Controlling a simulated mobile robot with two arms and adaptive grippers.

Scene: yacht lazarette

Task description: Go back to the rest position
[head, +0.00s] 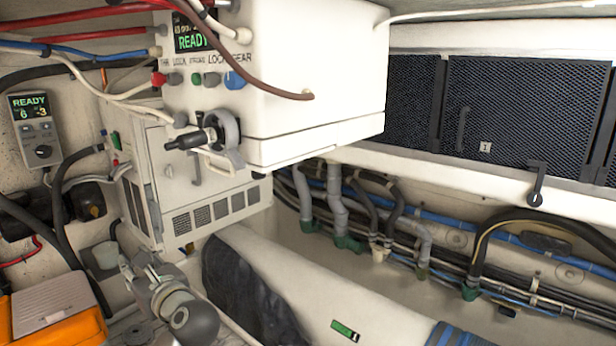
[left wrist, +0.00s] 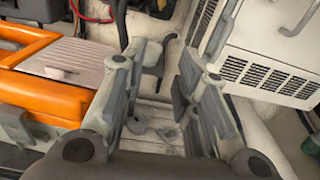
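My left gripper (head: 142,268) shows at the lower left of the head view, above the floor between the orange case and the white cabinet. In the left wrist view my left gripper (left wrist: 164,72) has its two fingers spread well apart, with nothing between them. Pale planked floor shows through the gap. My right gripper is in neither view.
An orange case (head: 80,328) with a grey lid is left of the gripper. A vented white cabinet (head: 180,190) stands behind it, under a white control box (head: 300,80) with a lever. A white cylinder (head: 330,290) lies to the right. Hoses line the back wall.

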